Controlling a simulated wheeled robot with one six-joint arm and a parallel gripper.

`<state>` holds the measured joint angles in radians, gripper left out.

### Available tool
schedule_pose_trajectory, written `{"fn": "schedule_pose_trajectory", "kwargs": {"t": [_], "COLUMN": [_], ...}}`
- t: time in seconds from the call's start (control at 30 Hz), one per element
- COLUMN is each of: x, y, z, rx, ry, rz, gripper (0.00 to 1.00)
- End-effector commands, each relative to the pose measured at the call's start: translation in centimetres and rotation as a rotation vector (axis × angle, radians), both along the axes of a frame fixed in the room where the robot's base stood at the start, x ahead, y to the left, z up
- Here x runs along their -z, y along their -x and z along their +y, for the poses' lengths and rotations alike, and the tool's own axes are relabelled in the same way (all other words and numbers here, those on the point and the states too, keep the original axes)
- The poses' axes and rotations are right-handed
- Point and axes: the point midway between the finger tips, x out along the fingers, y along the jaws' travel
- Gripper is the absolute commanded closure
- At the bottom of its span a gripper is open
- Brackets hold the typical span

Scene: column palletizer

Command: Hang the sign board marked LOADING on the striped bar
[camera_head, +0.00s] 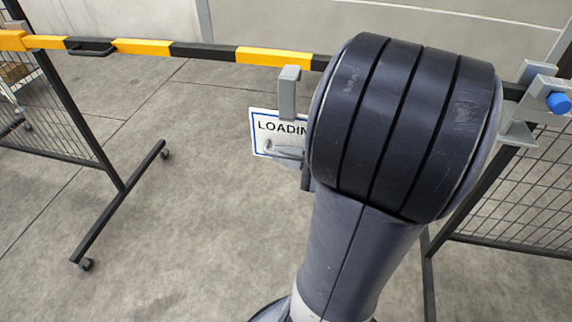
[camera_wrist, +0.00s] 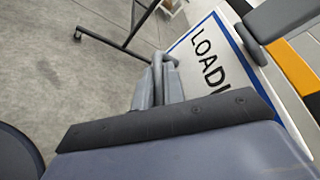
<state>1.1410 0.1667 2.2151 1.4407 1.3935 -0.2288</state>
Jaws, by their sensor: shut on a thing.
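The white sign board (camera_head: 263,146) with a blue border and the letters "LOADIN" hangs upright just below the striped bar (camera_head: 210,52); my arm hides its right part. A grey hook (camera_head: 288,95) rises from its top to the bar's lower edge; I cannot tell whether it rests on the bar. In the wrist view the board (camera_wrist: 190,54) lies beside my gripper (camera_wrist: 160,72), with the hook (camera_wrist: 285,18) close to the yellow and black bar (camera_wrist: 292,66). My gripper is shut on the board's side, its exact hold partly hidden.
A dark mesh fence panel on a wheeled foot (camera_head: 118,205) stands at the left. Another mesh panel (camera_head: 510,205) stands at the right, below a grey bracket with a blue knob (camera_head: 558,103). The concrete floor between them is clear.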

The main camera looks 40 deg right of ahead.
Motion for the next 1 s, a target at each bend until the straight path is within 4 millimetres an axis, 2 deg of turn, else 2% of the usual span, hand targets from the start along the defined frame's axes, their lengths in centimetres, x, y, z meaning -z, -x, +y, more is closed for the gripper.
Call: {"fn": "schedule_pose_trajectory", "kwargs": {"t": [0.27,1.0], "x": [0.0,0.0], "y": [-0.5,-4.4], "z": [-0.8,-5.3], "rx": [0.006,0.005], "ry": [-0.001,-0.001], "rz": [0.002,0.001], "gripper": [1.00,1.00]}}
